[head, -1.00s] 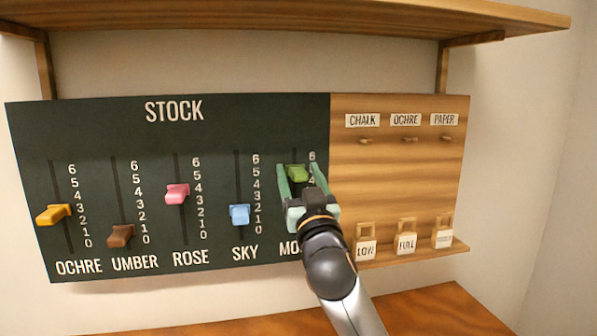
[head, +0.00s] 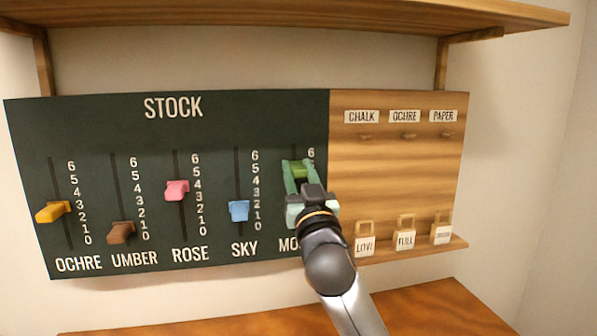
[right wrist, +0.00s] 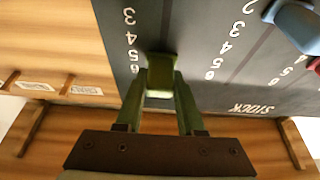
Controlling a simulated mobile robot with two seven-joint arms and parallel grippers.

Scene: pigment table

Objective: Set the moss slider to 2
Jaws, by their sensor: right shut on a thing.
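The moss slider is the rightmost on the dark STOCK board, and its green knob (head: 298,167) sits near the top of its scale, just below the 6. My right gripper (head: 297,172) is shut on this knob, with one green finger on each side. In the right wrist view the knob (right wrist: 160,72) shows between the fingertips, with the board upside down and the 6 beside it. The gripper hides the lower moss scale and part of the MOSS label in the head view. My left gripper is not in view.
The sky slider's blue knob (head: 239,210) is the nearest neighbour on the left. Rose (head: 177,189), umber (head: 122,232) and ochre (head: 53,211) knobs stand further left. A wooden panel (head: 398,185) with pegs and tags adjoins on the right. A wooden shelf (head: 290,18) overhangs above.

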